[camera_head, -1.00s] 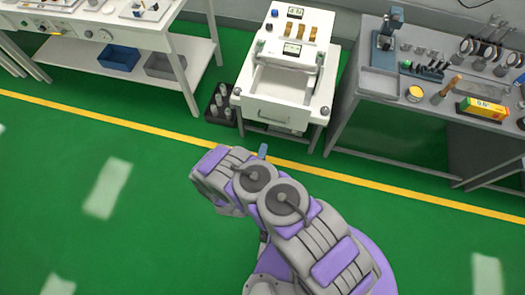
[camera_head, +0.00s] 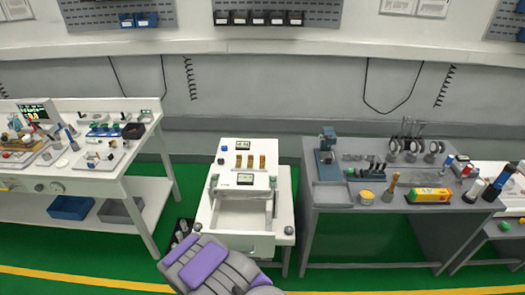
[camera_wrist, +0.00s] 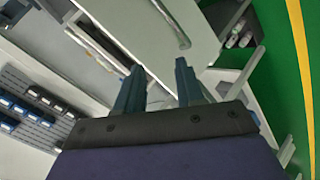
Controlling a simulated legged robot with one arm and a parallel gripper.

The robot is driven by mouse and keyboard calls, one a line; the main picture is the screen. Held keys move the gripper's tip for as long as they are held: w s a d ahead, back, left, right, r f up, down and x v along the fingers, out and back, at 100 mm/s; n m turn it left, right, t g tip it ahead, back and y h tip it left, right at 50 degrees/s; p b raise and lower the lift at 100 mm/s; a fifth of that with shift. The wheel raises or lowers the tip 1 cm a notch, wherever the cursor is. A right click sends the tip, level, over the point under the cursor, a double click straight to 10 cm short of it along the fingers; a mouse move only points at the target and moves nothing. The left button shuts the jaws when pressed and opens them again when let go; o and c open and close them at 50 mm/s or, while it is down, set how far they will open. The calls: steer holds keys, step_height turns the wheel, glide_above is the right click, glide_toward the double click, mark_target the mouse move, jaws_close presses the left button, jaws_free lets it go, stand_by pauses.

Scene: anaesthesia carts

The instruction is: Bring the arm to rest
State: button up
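My arm (camera_head: 215,268) shows at the bottom of the head view, in front of the white cart; only a grey and purple link is in sight. My gripper (camera_wrist: 158,75) shows in the wrist view, its two dark fingers apart with nothing between them. The gripper is out of sight in the head view. The white anaesthesia cart (camera_head: 243,243) stands at the middle with its top drawer (camera_head: 243,221) pulled open and seemingly empty. In the wrist view a pale panel with a bar handle (camera_wrist: 172,24), probably the drawer front, lies beyond the fingertips, apart from them.
A grey workbench (camera_head: 325,197) with tools stands right of the cart. A white bench (camera_head: 95,187) with a lower shelf and blue bin (camera_head: 70,207) stands left. A dark crate of bottles (camera_head: 182,232) sits on the floor beside the cart. Green floor is clear in front.

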steer(key=s+d+r+m+g+y, duration=0.15)
steer(key=d+r, duration=0.25)
steer(key=r, duration=0.5)
steer(key=s+d+r+m+g, duration=0.3)
steer(key=r, duration=0.6)
steer(key=s+d+r+m+g+y, duration=0.1)
steer(key=s+d+r+m+g, duration=0.2)
steer(key=r, duration=0.5)
steer(key=s+d+r+m+g, duration=0.1)
steer(key=s+d+r, duration=0.3)
steer(key=s, duration=0.5)
steer(key=s+d+r+m+g+h, duration=0.1)
steer(key=s+d+r, duration=0.4)
steer(key=s, duration=0.5)
steer(key=s+d+r+m+g, duration=0.1)
steer(key=s+d+r+g, duration=0.2)
steer(key=s+d+r, duration=0.2)
steer(key=s+d, duration=0.3)
steer(key=s, duration=0.2)
steer(key=shift+s+d+r+m+h, duration=0.15)
steer(key=shift+s+d+m+h, duration=0.1)
steer(key=shift+m+h, duration=0.1)
steer(key=shift+o, duration=0.4)
steer(key=shift+w, duration=0.1)
